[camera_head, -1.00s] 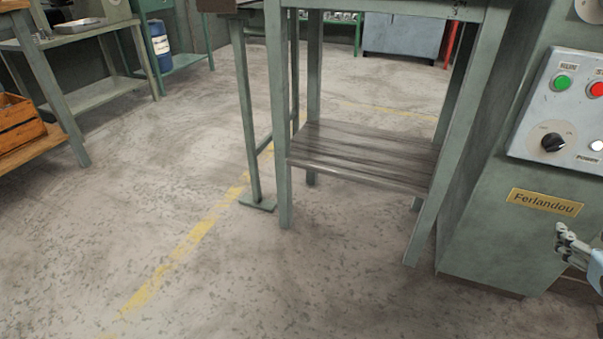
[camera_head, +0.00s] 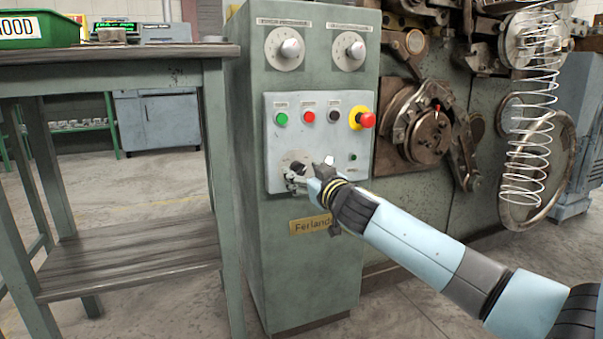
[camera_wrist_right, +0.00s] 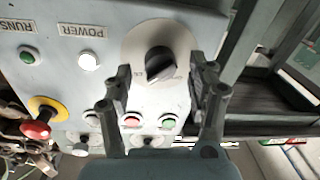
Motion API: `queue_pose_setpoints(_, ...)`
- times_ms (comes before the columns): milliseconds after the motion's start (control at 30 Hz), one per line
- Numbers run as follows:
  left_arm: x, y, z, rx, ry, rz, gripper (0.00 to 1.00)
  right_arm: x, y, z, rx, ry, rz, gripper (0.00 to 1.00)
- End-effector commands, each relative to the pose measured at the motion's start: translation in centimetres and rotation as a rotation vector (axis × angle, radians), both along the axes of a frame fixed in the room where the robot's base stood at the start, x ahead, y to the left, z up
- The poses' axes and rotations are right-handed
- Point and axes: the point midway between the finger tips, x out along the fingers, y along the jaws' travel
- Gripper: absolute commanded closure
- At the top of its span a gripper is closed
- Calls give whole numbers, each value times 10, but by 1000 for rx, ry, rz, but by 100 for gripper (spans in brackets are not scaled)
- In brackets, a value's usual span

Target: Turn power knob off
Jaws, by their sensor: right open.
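The power knob is a black rotary knob (camera_wrist_right: 160,62) on a round pale dial, low on the grey control panel (camera_head: 325,133). In the head view the knob (camera_head: 298,168) is partly covered by my right gripper (camera_head: 290,183). In the right wrist view my right gripper (camera_wrist_right: 163,92) is open, one finger on each side of the knob's lower edge. I see no clear contact, and the jaws hold nothing. A lit white lamp marked POWER (camera_wrist_right: 89,60) is beside the dial. My left gripper does not show.
Above the knob are a green button (camera_head: 281,119), a red button (camera_head: 308,117) and a red emergency stop (camera_head: 366,120). A workbench (camera_head: 130,52) stands close on the left. The coiling machine with a large wire spring (camera_head: 533,110) is on the right.

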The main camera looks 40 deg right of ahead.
Motion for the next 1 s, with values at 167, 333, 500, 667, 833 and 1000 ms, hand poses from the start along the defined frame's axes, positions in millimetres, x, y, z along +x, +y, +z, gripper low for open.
queue_pose_setpoints(167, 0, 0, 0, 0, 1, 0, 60, 12, -2, 0, 1, 0, 0, 42)
queue_pose_setpoints(333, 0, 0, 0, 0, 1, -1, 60, 13, -2, -1, 0, 1, 1, 42)
queue_pose_setpoints(500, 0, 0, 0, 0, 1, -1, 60, 13, -2, -1, 0, 1, 1, 52)
queue_pose_setpoints(667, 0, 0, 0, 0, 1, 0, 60, 13, -2, 0, 0, 0, 1, 73)
queue_pose_setpoints(833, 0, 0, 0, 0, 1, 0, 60, 13, -2, 0, 0, 0, 1, 96)
queue_pose_setpoints(1000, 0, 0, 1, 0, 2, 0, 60, 13, -2, 0, -5, 2, 1, 97)
